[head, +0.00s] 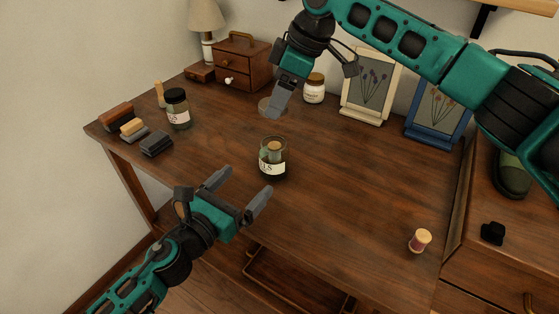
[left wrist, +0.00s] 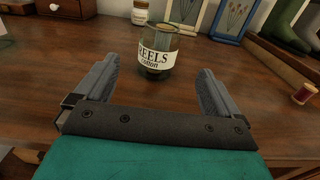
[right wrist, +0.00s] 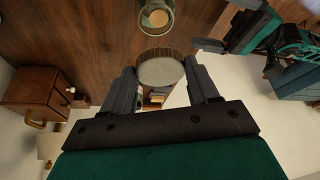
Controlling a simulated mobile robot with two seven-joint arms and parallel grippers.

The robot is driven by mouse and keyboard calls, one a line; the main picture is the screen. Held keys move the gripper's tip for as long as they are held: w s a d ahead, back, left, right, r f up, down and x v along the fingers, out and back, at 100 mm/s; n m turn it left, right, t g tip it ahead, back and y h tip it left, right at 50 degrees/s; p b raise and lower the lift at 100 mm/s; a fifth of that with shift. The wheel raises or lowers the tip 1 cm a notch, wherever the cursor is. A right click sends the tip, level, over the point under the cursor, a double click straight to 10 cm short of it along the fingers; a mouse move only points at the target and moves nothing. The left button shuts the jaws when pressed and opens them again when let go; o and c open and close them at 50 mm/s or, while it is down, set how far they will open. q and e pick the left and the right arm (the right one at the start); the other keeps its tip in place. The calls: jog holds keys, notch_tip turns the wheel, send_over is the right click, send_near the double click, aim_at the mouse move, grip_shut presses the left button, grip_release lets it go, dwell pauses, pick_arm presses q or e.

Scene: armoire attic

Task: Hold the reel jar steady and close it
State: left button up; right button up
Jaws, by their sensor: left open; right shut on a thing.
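The reel jar (head: 272,160) is a clear glass jar with a white label. It stands upright and open on the table, with a reel showing inside. In the left wrist view the jar (left wrist: 158,52) is centred just beyond my left fingertips. My left gripper (head: 245,181) is open and empty, pointing at the jar without touching it. My right gripper (head: 278,100) is shut on the round lid (right wrist: 161,70), above the table and behind the jar. In the right wrist view the open jar mouth (right wrist: 157,17) lies past the lid.
A thread spool (head: 420,241) stands at the right front. Another dark-lidded jar (head: 177,109) and several brushes or blocks (head: 133,130) are at the left. A white jar (head: 314,89), a drawer box (head: 241,62) and picture frames (head: 370,88) line the back. Table around the reel jar is clear.

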aim_at(267, 161)
pick_arm(q)
jog(key=x, duration=1.2)
jog(key=shift+c, duration=0.5)
jog(key=c, duration=1.4)
pick_arm(e)
jog(key=shift+f, duration=2.5)
jog(key=shift+f, duration=0.9)
jog(key=shift+f, duration=0.55)
